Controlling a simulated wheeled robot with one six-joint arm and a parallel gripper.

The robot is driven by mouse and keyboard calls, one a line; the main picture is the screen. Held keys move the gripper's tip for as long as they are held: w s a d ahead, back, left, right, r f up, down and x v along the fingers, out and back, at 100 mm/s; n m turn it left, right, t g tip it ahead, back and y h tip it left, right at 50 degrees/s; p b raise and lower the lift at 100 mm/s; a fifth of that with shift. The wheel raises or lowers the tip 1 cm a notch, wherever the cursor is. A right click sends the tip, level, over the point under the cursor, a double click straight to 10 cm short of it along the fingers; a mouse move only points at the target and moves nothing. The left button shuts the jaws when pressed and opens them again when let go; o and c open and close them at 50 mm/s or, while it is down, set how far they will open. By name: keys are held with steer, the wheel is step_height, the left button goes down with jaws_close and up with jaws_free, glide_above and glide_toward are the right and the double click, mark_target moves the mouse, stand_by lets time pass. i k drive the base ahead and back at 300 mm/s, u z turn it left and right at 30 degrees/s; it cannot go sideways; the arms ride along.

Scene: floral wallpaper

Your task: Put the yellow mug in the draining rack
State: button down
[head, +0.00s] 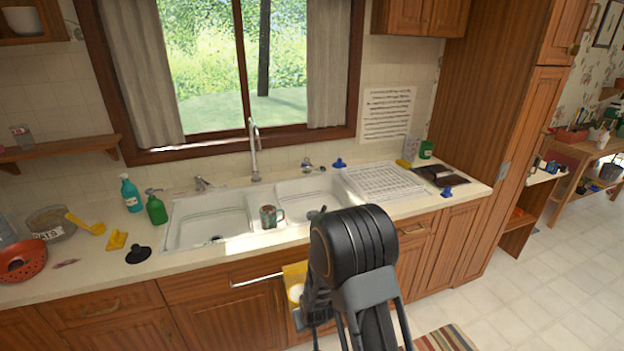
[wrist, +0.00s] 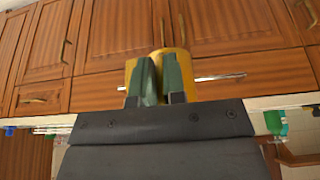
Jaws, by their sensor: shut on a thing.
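The yellow mug (head: 294,272) is held in front of the lower cabinets, below the counter's front edge, with its pale inside partly showing. In the wrist view the mug (wrist: 186,62) is behind and between the green fingers of my gripper (wrist: 158,62), which is shut on it. In the head view my arm hides most of the gripper and part of the mug. The white draining rack (head: 384,183) is on the counter right of the double sink, behind and to the right of the mug. It looks empty.
A patterned mug (head: 271,217) stands at the sink's (head: 210,222) front edge. Soap bottles (head: 156,207) stand to the left. The counter's front edge lies between mug and rack.

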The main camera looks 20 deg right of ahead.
mark_target(374, 190)
steer(key=k, duration=0.5)
steer(key=z, duration=1.95)
steer(key=i, duration=1.6)
steer(key=u, duration=1.95)
